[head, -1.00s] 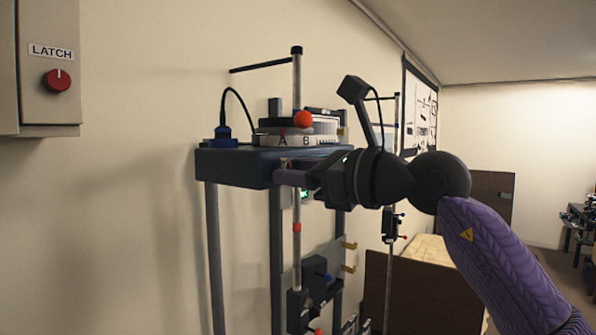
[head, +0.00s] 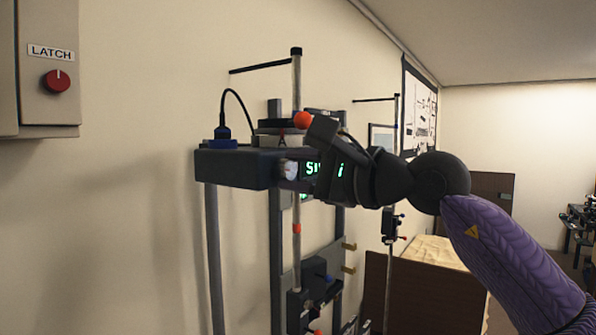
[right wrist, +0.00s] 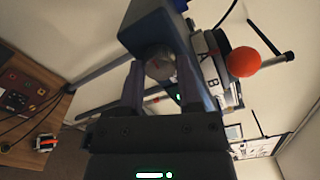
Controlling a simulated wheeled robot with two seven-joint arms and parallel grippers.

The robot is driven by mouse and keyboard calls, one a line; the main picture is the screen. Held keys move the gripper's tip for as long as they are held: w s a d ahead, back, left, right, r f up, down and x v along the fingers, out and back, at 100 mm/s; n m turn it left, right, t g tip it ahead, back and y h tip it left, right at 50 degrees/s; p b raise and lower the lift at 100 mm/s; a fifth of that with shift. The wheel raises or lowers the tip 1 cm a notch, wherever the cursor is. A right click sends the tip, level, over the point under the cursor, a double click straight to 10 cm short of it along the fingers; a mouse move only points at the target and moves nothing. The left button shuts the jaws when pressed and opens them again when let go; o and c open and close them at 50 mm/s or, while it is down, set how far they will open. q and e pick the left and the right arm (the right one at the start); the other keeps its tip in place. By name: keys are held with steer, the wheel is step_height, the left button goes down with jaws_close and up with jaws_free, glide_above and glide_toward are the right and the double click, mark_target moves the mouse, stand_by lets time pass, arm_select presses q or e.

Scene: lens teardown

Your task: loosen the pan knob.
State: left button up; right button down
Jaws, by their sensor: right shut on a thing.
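The pan knob (head: 290,170) is a pale round knob on the front of the dark box-like head of the stand (head: 235,168). My right gripper (head: 299,172) reaches it from the right. In the right wrist view the knob (right wrist: 159,62) sits between the two fingertips of my right gripper (right wrist: 160,76), which is shut on it. In the head view the gripper body hides part of the box front, where green lit characters show. My left gripper is not in view.
An orange ball (head: 303,120) on a rod is close above my right gripper. A stacked round dial (head: 283,132) sits on the box. A wall cabinet labelled LATCH with a red knob (head: 56,81) is at upper left. A second rod stand (head: 390,225) rises behind my wrist.

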steer(key=shift+n, duration=0.9)
steer(key=shift+c, duration=1.4)
jaws_free()
steer(key=shift+s+d+f+b, duration=0.1)
steer(key=shift+s+d+b, duration=0.1)
steer(key=shift+d+b, duration=0.1)
steer(key=b+v, duration=0.3)
steer(key=v, duration=0.6)
